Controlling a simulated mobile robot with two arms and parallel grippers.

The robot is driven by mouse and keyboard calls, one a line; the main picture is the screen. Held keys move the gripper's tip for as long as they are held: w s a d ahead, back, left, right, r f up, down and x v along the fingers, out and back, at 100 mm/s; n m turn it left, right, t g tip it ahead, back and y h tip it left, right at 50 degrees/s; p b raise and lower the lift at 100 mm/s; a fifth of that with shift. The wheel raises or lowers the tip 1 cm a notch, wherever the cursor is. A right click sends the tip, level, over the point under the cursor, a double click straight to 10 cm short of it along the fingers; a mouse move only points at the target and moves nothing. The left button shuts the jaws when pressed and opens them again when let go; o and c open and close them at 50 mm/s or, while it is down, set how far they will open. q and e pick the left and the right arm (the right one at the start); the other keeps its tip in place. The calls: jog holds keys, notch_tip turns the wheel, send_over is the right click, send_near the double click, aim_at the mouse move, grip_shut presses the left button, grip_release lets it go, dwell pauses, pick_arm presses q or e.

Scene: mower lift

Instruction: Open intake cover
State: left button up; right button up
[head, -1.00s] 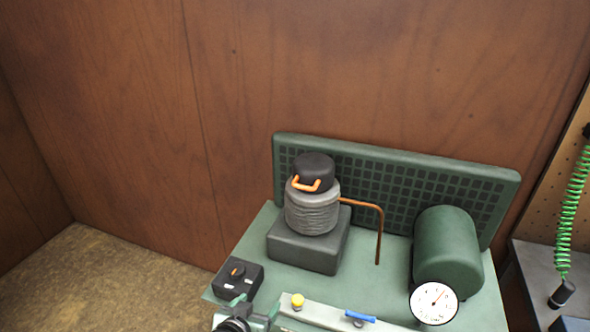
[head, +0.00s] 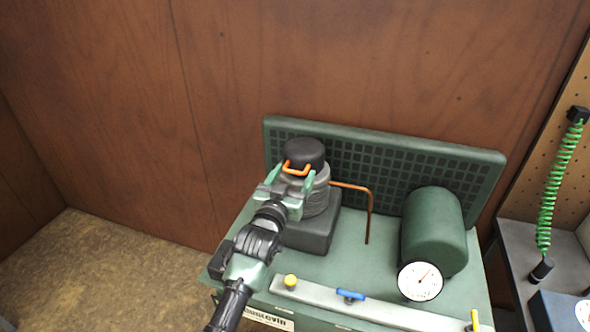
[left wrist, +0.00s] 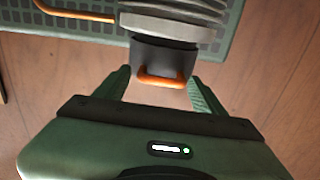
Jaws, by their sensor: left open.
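The intake cover (head: 304,152) is a black round cap with an orange handle (head: 298,168), seated on top of the ribbed grey cylinder (head: 318,196). In the left wrist view the cap (left wrist: 152,58) and its orange handle (left wrist: 161,79) lie between and just beyond my two fingertips. My left gripper (head: 288,176) is open, right in front of the handle at about its height. In the left wrist view its fingers (left wrist: 160,90) stand apart on both sides of the handle, not closed on it. My right gripper is not in view.
A copper pipe (head: 368,212) runs from the cylinder down to the green bench. A green grille (head: 400,165) is behind.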

pick_arm(q)
jog(key=shift+x, duration=0.8)
jog(key=shift+c, duration=0.3)
